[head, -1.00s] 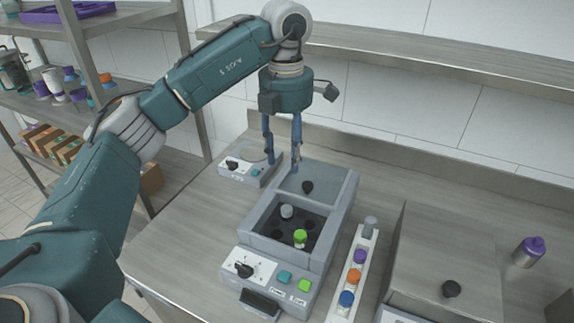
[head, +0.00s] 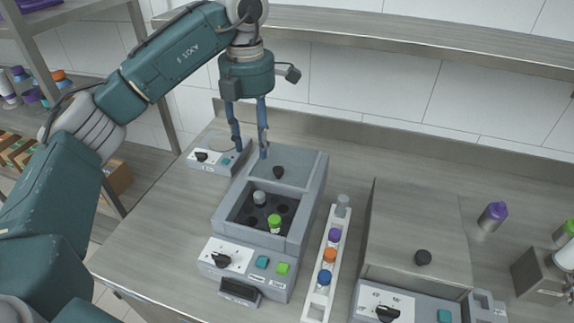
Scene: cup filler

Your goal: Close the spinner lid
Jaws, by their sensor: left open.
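The spinner (head: 309,205) is a grey box with a dial, a teal button and a green button on its front. Its lid (head: 297,160) is slid to the back, with a black knob (head: 278,171) near the lid's front edge. The open well shows a grey-capped tube (head: 259,198) and a green-capped tube (head: 274,223) in a dark rotor with empty holes. My left gripper (head: 251,153) points down, open and empty, above the spinner's back left corner, left of and behind the knob. Whether it touches the lid is unclear. My right gripper is out of view.
A white rack (head: 315,297) with several capped tubes stands right of the spinner. A larger closed box (head: 412,232) with a black knob is farther right. A small white device (head: 208,158) sits behind left. A purple-capped bottle (head: 493,216) stands at right. The counter's front left is clear.

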